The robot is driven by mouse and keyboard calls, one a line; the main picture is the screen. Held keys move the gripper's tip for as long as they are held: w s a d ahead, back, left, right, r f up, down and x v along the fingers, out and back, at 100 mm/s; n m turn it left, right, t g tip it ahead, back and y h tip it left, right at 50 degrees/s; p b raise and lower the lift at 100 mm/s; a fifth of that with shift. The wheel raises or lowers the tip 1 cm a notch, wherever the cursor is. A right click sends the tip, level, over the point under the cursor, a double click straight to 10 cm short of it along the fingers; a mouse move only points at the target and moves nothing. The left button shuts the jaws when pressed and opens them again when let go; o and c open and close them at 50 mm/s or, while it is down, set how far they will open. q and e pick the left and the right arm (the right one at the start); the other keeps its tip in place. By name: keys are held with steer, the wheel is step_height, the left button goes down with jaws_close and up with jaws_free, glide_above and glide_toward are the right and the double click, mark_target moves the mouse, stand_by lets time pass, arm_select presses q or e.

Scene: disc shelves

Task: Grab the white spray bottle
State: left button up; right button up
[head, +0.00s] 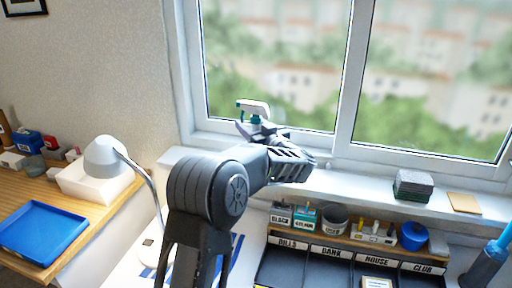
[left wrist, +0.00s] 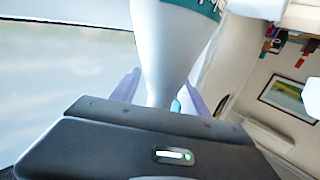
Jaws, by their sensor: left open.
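The white spray bottle (head: 256,107) shows only its white head with a teal trigger in the head view, in front of the window. My arm and hand hide its body. My left gripper (head: 252,130) is at the bottle, just below the head. In the left wrist view, the white bottle (left wrist: 170,45) with a teal label stands between the two pale fingers of my open left gripper (left wrist: 160,95). Whether a finger touches it I cannot tell. My right gripper is not in view.
The windowsill (head: 375,182) carries a dark stack of pads (head: 413,186) and a tan pad (head: 464,202). A desk organizer (head: 345,258) with cups stands below. A grey lamp (head: 104,157) and a blue tray (head: 42,228) are at the left.

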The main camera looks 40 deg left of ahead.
arm_select(q)
steer(key=shift+c, duration=0.3)
jaws_close()
stand_by(0.5)
steer(key=shift+r, duration=0.1)
stand_by(0.7)
